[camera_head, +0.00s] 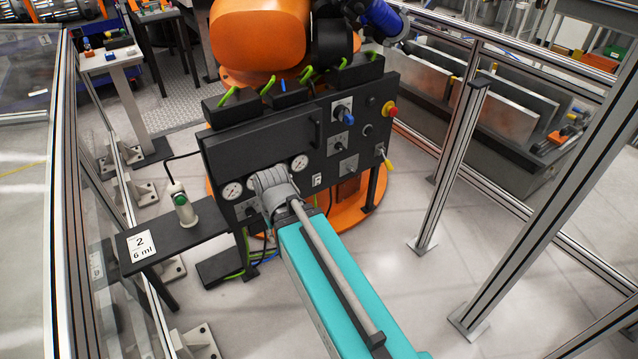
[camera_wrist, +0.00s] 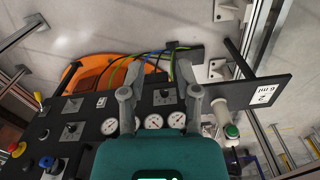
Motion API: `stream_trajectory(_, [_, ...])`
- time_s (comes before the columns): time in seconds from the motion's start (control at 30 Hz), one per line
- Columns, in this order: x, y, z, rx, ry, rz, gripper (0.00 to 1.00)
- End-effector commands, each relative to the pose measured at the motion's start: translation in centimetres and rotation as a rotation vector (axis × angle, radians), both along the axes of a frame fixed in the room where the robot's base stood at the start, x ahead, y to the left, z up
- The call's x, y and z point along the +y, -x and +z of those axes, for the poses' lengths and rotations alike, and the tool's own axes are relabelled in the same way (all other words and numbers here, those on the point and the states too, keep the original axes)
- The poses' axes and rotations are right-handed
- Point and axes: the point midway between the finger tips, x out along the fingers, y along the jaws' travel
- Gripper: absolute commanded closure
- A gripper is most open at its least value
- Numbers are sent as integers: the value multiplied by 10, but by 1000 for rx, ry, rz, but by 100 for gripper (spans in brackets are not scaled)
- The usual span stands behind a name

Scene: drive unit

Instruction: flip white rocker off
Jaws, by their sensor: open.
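A small white rocker (camera_head: 317,181) with a dark mark sits low on the black panel (camera_head: 270,140), just right of and below the rightmost gauge. I cannot tell from its face which way it is tipped. My gripper (camera_head: 270,182) is in front of the panel's lower left part, left of the rocker, over the gauges. In the wrist view my gripper (camera_wrist: 161,72) has its two fingers spread apart with nothing between them.
Several gauges (camera_head: 299,163) and knobs (camera_head: 342,112) share the panel, with a red and yellow button (camera_head: 389,108) at right. A black shelf (camera_head: 178,238) with a green-topped white device (camera_head: 183,206) juts out left. Metal fence posts (camera_head: 452,165) stand right.

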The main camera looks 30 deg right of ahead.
Motion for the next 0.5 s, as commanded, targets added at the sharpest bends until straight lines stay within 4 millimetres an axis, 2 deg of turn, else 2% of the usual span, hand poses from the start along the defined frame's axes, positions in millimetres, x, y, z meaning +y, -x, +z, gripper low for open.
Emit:
stream_trajectory(0.03, [0, -1, -2, -2, -2, -6, 76])
stream_trajectory(0.17, [-2, -8, -8, -11, -11, -39, 100])
stream_trajectory(0.37, [-9, -28, -27, -39, -42, -158, 100])
stream_trajectory(0.5, [-17, -49, -46, -66, -77, -284, 100])
